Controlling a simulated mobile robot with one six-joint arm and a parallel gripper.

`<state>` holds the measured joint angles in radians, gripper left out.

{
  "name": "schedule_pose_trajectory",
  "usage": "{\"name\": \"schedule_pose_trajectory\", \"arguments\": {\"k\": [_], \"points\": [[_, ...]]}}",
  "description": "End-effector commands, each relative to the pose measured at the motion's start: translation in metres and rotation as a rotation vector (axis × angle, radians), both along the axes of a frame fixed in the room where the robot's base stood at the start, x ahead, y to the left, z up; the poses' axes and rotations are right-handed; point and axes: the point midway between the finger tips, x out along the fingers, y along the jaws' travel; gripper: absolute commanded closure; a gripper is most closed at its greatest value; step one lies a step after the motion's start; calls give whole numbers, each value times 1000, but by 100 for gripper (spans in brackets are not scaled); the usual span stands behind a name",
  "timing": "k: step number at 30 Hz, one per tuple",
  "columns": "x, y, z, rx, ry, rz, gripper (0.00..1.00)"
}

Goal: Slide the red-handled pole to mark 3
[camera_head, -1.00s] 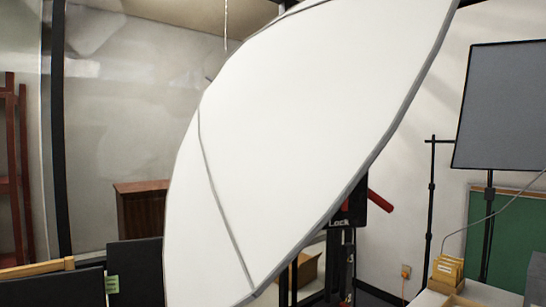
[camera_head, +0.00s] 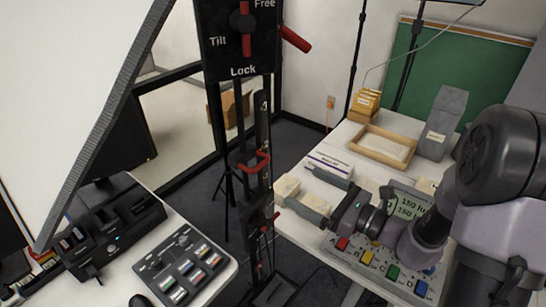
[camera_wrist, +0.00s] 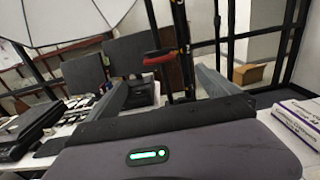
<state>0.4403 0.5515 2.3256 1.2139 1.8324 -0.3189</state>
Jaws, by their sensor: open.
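The black pole (camera_head: 264,130) stands upright in the head view, with a small scale on it and a red handle (camera_head: 256,161) around its middle. The scale's marks are too small to read surely. The handle also shows in the wrist view (camera_wrist: 163,56), ahead and between the fingers. My gripper (camera_head: 300,192) reaches in from the right, to the right of the pole and slightly below the handle. In the wrist view my gripper (camera_wrist: 163,80) is open and empty, its fingers apart from the handle.
A black panel (camera_head: 220,45) marked Tilt, Free and Lock carries red levers above the pole. A white umbrella (camera_head: 60,90) hangs at left. A desk with a button console (camera_head: 185,265) stands lower left. A table with boxes and a wooden tray (camera_head: 382,148) stands right, under my arm.

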Motion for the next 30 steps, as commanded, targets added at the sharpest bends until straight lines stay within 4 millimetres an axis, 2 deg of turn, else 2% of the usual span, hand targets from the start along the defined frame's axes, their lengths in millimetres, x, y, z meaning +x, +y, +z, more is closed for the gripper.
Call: {"name": "schedule_pose_trajectory", "arguments": {"k": [6, 12, 18, 27, 30], "points": [[40, 56, -2, -2, -1, 10, 2], [70, 94, -1, -3, 0, 8, 2], [85, 113, -1, -2, 2, 6, 2], [88, 115, 0, -2, 2, 5, 2], [88, 115, 0, -2, 2, 5, 19]]}}
